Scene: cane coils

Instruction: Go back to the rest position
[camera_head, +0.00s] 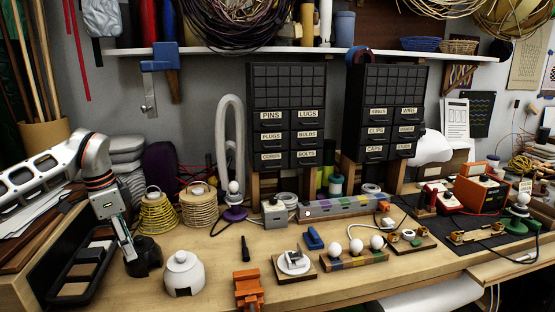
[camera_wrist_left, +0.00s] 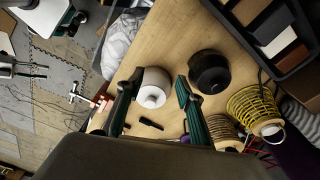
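My left gripper (camera_head: 128,246) hangs over the left part of the workbench (camera_head: 225,285), pointing down. In the left wrist view its two dark green fingers (camera_wrist_left: 158,82) stand wide apart with nothing held between them. A white lidded pot (camera_head: 184,272) stands just right of the gripper in the head view; it shows beyond and between the fingers in the wrist view (camera_wrist_left: 152,92). A black pot (camera_head: 147,262) stands beside it, partly behind my gripper in the head view; the wrist view also shows it (camera_wrist_left: 209,72). My right gripper is not in view.
A black divided tray (camera_head: 72,285) lies left of the pots. Yellow (camera_head: 158,214) and tan (camera_head: 198,207) cane coils stand behind. An orange clamp (camera_head: 249,290), a bulb holder (camera_head: 293,262) and an egg-like bulb row (camera_head: 355,262) occupy the front. Drawer cabinets (camera_head: 287,85) stand at the back.

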